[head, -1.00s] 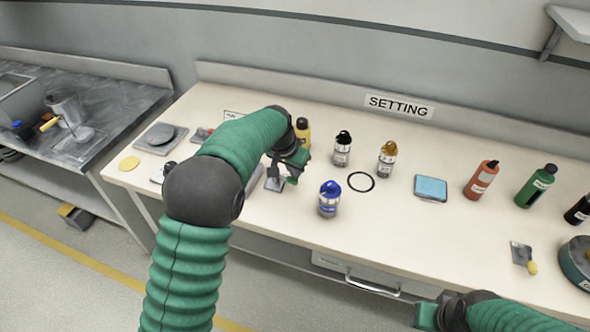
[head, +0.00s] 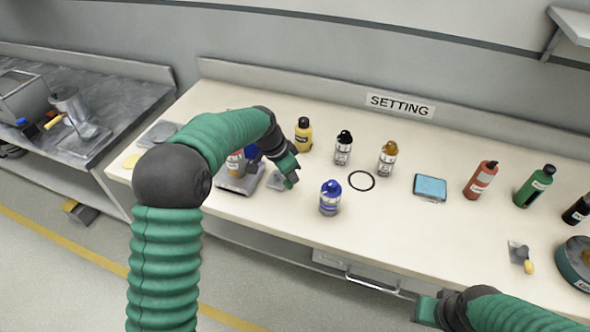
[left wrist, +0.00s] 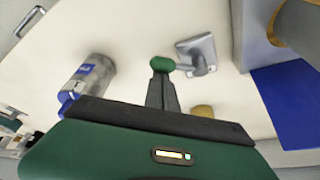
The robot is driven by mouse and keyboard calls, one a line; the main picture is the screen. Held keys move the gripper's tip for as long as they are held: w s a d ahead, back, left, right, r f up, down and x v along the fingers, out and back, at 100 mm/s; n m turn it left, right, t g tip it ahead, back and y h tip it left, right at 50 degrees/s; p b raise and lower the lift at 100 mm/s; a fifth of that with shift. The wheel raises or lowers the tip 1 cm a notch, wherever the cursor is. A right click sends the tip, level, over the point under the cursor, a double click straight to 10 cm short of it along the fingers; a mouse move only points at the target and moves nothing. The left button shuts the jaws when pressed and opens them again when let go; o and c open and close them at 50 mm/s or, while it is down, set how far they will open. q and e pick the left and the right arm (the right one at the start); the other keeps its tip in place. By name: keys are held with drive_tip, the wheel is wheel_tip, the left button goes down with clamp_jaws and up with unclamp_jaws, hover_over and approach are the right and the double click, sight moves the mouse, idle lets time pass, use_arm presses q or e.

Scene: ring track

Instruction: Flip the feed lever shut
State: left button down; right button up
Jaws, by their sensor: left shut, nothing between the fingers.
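A small lever with a grey base plate (head: 276,181) stands on the bench, left of the blue-capped bottle. In the left wrist view its plate (left wrist: 202,50) and short stem show, with a green knob (left wrist: 163,64) at the stem's end. My left gripper (head: 289,176) is shut and empty, right at the lever. In the left wrist view its dark fingertips (left wrist: 161,82) line up with the knob; whether they touch it I cannot tell. My right gripper (head: 426,311) is at the bottom edge, away from the lever, its fingers unclear.
The blue-capped bottle (head: 330,198) stands close right of the lever, the yellow bottle (head: 303,135) behind it. A grey-based device (head: 240,182) is just left, partly under my arm. Another lever with a yellow knob (head: 528,267) lies far right. The bench front between is clear.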

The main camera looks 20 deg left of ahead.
sight(286, 185)
use_arm(q)
drive_tip(key=m+p, duration=0.1)
drive_tip(key=m, duration=0.1)
drive_tip(key=s+a+m+g+p, duration=0.1)
drive_tip(key=shift+s+a+r+m+h, duration=0.1)
drive_tip(key=shift+s+r+m+h, duration=0.05)
drive_tip(key=shift+s+m+h, duration=0.2)
drive_tip(key=m+p, duration=0.1)
drive_tip(key=a+m+g+p, duration=0.1)
drive_tip(key=shift+s+m+h, duration=0.25)
drive_tip(key=shift+s+m, duration=0.1)
drive_tip(key=shift+s, duration=0.05)
drive_tip(key=m+p, duration=0.1)
drive_tip(key=a+m+g+p, duration=0.1)
drive_tip(key=m, duration=0.1)
drive_tip(key=shift+s+a, duration=0.15)
drive_tip(key=shift+s, duration=0.2)
drive_tip(key=shift+s+a+p, duration=0.1)
drive_tip(key=shift+a+p, duration=0.2)
drive_tip(key=shift+p, duration=0.2)
drive_tip(key=shift+f, duration=0.2)
